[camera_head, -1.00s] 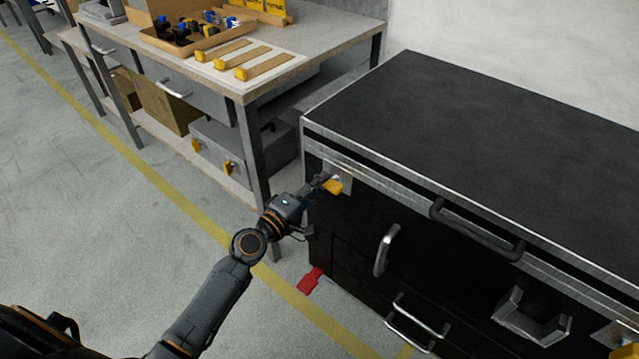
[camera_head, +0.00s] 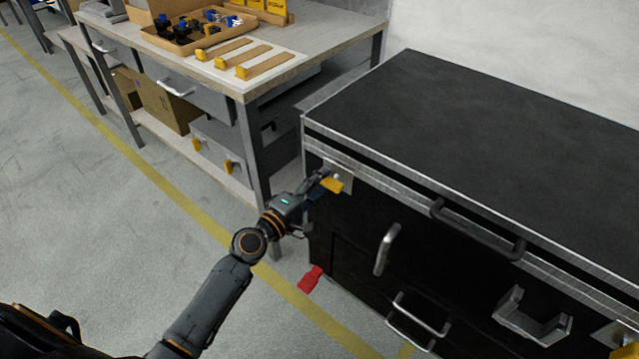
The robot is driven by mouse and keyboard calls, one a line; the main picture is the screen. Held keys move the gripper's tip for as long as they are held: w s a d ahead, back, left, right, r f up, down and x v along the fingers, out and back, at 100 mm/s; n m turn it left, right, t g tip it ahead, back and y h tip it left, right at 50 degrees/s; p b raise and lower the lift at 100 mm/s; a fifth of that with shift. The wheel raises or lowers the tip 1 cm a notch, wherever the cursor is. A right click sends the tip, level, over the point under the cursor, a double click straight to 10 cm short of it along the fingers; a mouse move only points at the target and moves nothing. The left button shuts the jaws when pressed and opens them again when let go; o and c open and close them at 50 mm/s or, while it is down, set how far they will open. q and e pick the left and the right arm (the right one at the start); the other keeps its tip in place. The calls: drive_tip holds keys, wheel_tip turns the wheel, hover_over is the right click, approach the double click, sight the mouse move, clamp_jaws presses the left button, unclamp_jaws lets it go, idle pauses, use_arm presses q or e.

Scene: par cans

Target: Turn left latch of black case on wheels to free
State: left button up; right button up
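The black case on wheels (camera_head: 480,130) stands at the right, its lid closed. Its left latch (camera_head: 332,184) has a yellow handle on a metal plate near the front left corner, just below the metal rim. My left gripper (camera_head: 321,185) is at this latch, its fingers closed about the yellow handle from the left. The fingers partly cover the handle and are small in view. The right latch (camera_head: 624,351) shows only in part at the lower right edge. My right gripper is not in view.
A black bar handle (camera_head: 478,229) and metal handles (camera_head: 387,250) stick out from the case front. A red wheel pedal (camera_head: 311,279) is low at its left corner. A workbench (camera_head: 330,47) with a tray of parts stands behind left. The floor at left is clear.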

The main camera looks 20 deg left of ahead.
use_arm(q)
drive_tip(key=shift+s, duration=0.1)
drive_tip(key=v, duration=1.1)
drive_tip(key=shift+s+a, duration=0.15)
drive_tip(key=shift+s, duration=0.25)
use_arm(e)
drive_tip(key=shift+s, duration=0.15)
